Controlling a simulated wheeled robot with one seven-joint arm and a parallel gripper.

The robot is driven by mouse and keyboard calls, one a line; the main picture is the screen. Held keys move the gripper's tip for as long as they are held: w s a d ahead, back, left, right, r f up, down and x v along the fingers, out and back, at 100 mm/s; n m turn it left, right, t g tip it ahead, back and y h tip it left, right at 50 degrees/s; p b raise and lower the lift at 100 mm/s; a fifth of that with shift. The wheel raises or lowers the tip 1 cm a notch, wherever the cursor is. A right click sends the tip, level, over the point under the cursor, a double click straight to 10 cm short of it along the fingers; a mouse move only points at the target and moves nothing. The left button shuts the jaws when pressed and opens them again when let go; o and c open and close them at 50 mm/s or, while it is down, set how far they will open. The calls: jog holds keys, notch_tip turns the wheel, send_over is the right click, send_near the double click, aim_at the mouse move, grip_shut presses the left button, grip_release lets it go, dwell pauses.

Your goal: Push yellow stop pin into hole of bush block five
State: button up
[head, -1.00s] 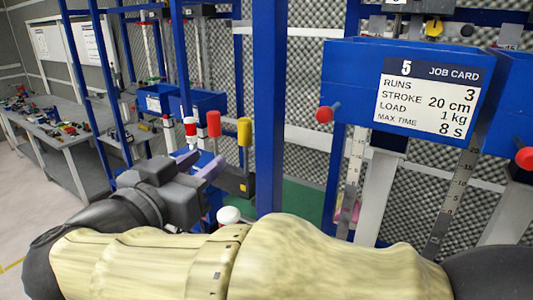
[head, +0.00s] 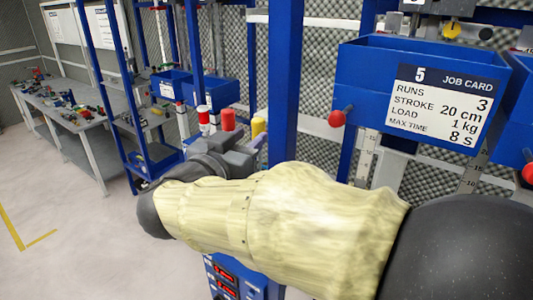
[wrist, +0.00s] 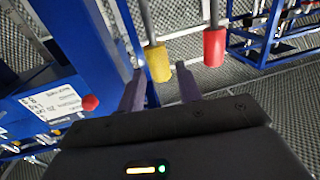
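A yellow-headed pin (head: 258,127), which looks like the stop pin, stands at the right end of a row with a red one and a red-and-white one. In the wrist view the yellow head (wrist: 157,63) is on a grey rod, just beyond and between my fingertips, apparently untouched. My gripper (wrist: 160,88) is open and empty, with purple-grey fingers on either side. In the head view my forearm partly hides it. A yellow round part (head: 452,30) sits above the blue box of station five (head: 365,70); I cannot tell bush block five's hole.
The red head (wrist: 213,47) stands close beside the yellow one. A blue post (head: 285,80) rises just right of the pins. Red knobs (head: 337,118) stick out from the blue boxes. A long table (head: 70,120) stands at the left; the floor before it is open.

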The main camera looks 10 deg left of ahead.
aim_at(255, 130)
jog(key=p+x, duration=0.1)
jog(key=x, duration=0.1)
jog(key=p+x, duration=0.2)
jog(key=shift+w+d+r, duration=0.1)
jog(key=shift+r, duration=0.15)
jog(key=shift+w+f, duration=0.15)
jog(key=shift+w, duration=0.25)
jog(key=shift+s, duration=0.1)
grip_shut()
